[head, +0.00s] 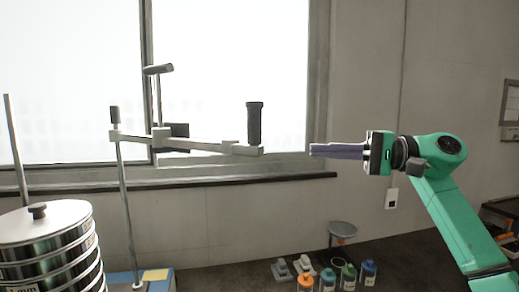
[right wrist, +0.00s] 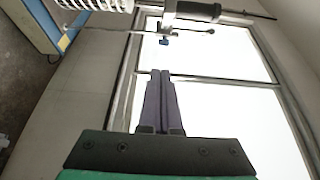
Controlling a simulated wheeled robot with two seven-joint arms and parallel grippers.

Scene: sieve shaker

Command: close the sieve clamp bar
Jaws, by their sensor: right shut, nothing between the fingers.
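The clamp bar (head: 200,145) is a grey arm joined at its left end to an upright rod (head: 126,215). It reaches out to the right, away from the sieve stack (head: 45,245), with a black upright handle (head: 254,122) at its free end. A T-handled screw (head: 158,95) stands on it. My right gripper (head: 314,150) is shut and empty, its purple fingers pointing left, apart from the handle and to its right. In the right wrist view the shut fingers (right wrist: 160,74) point toward the black handle (right wrist: 198,10). My left gripper is not in view.
A second upright rod (head: 14,145) stands behind the stack's left side. Several small bottles (head: 328,279) and a funnel-like dish (head: 342,229) are on the dark bench below my right gripper. A window with a dark sill (head: 210,184) is behind. The air between gripper and handle is clear.

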